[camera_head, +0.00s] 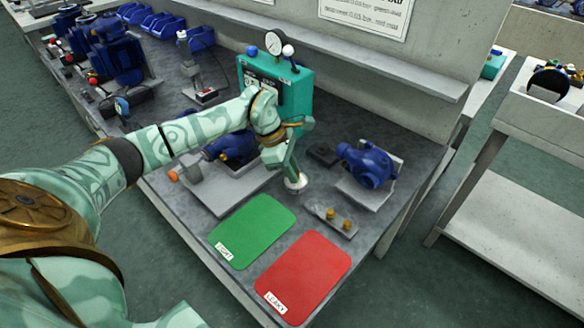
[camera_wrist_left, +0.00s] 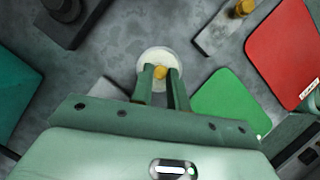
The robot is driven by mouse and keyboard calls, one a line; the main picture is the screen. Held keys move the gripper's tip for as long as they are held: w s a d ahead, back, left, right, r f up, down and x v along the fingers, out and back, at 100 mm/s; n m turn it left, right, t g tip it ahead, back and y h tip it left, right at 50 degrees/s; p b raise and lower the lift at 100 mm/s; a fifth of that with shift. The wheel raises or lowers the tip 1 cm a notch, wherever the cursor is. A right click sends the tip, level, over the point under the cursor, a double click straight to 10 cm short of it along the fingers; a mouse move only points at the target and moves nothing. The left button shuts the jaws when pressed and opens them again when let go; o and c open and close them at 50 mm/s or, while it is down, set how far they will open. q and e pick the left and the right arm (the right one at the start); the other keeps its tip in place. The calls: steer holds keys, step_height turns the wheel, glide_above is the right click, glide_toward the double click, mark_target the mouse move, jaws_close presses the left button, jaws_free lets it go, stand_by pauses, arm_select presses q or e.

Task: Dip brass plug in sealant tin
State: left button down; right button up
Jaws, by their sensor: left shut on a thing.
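The sealant tin (camera_head: 296,183) is a small round tin with pale contents on the grey bench, beside the green mat. It also shows in the left wrist view (camera_wrist_left: 152,55), just beyond the fingertips. My left gripper (camera_head: 291,172) points down over the tin. In the left wrist view my left gripper (camera_wrist_left: 164,80) is shut on a brass plug (camera_wrist_left: 160,72), held over the tin. I cannot tell whether the plug touches the sealant. Other brass plugs (camera_head: 331,213) stand on a small grey block (camera_head: 344,231). My right gripper is not in view.
A green mat (camera_head: 252,231) and a red mat (camera_head: 304,277) lie at the front. A blue pump (camera_head: 369,165) stands right of the tin, another blue pump (camera_head: 236,147) to the left. A teal gauge box (camera_head: 296,92) stands behind. The bench edge is at the right.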

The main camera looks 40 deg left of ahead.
arm_select(q)
steer(key=shift+f, duration=0.1)
